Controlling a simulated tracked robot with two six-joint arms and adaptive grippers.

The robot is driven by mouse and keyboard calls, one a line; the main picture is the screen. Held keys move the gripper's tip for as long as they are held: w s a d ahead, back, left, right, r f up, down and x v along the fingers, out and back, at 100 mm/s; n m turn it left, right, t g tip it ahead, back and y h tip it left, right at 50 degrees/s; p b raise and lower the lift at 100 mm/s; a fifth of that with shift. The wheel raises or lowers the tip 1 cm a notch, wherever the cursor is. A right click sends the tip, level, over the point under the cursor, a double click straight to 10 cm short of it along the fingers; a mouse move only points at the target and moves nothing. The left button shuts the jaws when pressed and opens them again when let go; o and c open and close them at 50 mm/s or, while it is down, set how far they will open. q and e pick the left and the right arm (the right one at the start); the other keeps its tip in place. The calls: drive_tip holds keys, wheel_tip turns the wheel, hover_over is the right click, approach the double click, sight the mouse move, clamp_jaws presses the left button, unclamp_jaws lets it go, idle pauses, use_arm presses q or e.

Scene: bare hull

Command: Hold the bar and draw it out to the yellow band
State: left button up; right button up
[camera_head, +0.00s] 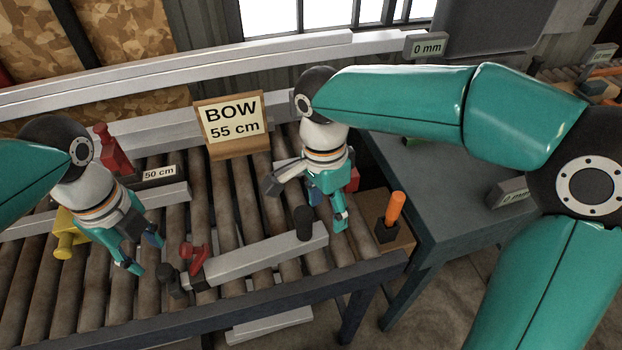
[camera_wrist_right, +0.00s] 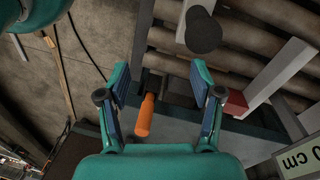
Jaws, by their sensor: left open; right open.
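A short light grey bar (camera_head: 262,256) lies across the rollers in the head view, with an upright black knob (camera_head: 304,222) near its right end and a red clamp-like part (camera_head: 192,262) at its left end. The black knob also shows in the right wrist view (camera_wrist_right: 203,32). My left gripper (camera_head: 143,252) is open and empty, left of the bar and apart from it. My right gripper (camera_head: 330,208) is open, above the bar's right end beside the knob. In the right wrist view the gripper (camera_wrist_right: 161,78) holds nothing. I cannot make out a yellow band.
An orange handle (camera_head: 395,208) stands in a dark holder right of the rollers. A "BOW 55 cm" sign (camera_head: 232,125) stands behind. A yellow part (camera_head: 66,236) and a red part (camera_head: 112,150) are by my left wrist. A grey table (camera_head: 420,180) is at right.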

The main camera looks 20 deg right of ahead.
wheel_tip(320, 180, up, 6)
drive_tip(key=t, duration=0.1)
hover_over(309, 243)
wheel_tip(309, 243, down, 16)
drive_tip(key=shift+r, duration=0.15)
drive_tip(key=shift+s+f, duration=0.1)
drive_tip(key=shift+f, duration=0.25)
drive_tip(key=shift+c, duration=0.3)
